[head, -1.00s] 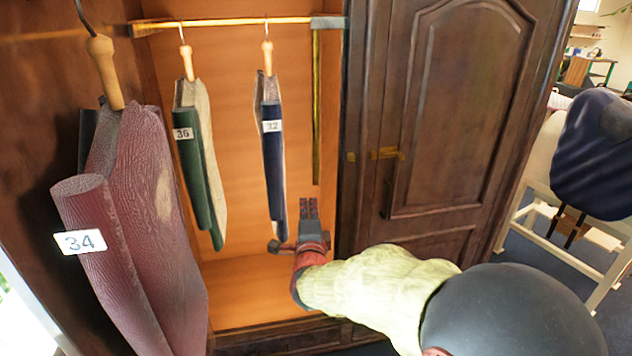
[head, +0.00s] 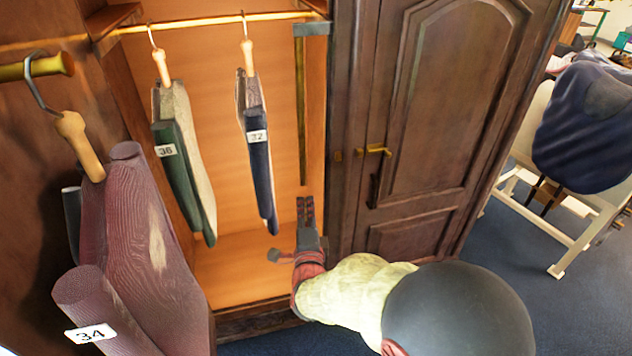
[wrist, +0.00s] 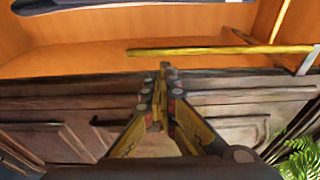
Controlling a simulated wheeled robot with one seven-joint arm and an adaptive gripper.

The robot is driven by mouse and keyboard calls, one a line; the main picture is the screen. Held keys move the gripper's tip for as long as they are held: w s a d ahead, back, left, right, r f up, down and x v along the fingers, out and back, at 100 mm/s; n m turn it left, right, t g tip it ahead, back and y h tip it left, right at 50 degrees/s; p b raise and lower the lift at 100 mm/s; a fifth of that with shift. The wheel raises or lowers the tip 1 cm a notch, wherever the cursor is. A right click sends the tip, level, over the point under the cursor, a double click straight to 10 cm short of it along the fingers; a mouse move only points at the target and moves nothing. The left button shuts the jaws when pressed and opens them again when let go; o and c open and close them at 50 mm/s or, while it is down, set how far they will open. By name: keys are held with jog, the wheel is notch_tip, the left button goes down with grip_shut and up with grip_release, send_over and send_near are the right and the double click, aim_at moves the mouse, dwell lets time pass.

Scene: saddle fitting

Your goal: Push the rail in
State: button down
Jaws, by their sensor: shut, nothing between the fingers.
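A long, thin brass bar (head: 301,110) runs down the picture from a grey bracket (head: 312,28) at the right of the open wardrobe. A brass bar also crosses the wrist view (wrist: 200,51), beyond my fingertips. A hanging rail (head: 210,22) spans the wardrobe top. A thicker brass rail end (head: 40,66) shows at far left, with a hook over it. I cannot tell which of these the task means. My gripper (head: 305,203) is shut and empty, just below the bar's lower end in the head view. Contact is not clear; the fingertips (wrist: 163,70) look apart from the bar.
Green 36 (head: 180,170) and blue 32 (head: 255,150) hang inside the wardrobe. The wooden door (head: 440,130) is right of the bar. A stand with a dark saddle (head: 590,130) is at far right; blue floor lies between.

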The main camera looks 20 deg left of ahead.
aim_at(303, 167)
jog(key=x, duration=1.3)
jog(key=shift+w+a, duration=0.1)
jog(key=shift+w, duration=0.15)
jog(key=a+b+x, duration=0.2)
jog(key=b+x, duration=0.4)
jog(key=x, duration=0.3)
jog(key=shift+b, duration=0.4)
jog(key=shift+a+r, duration=0.15)
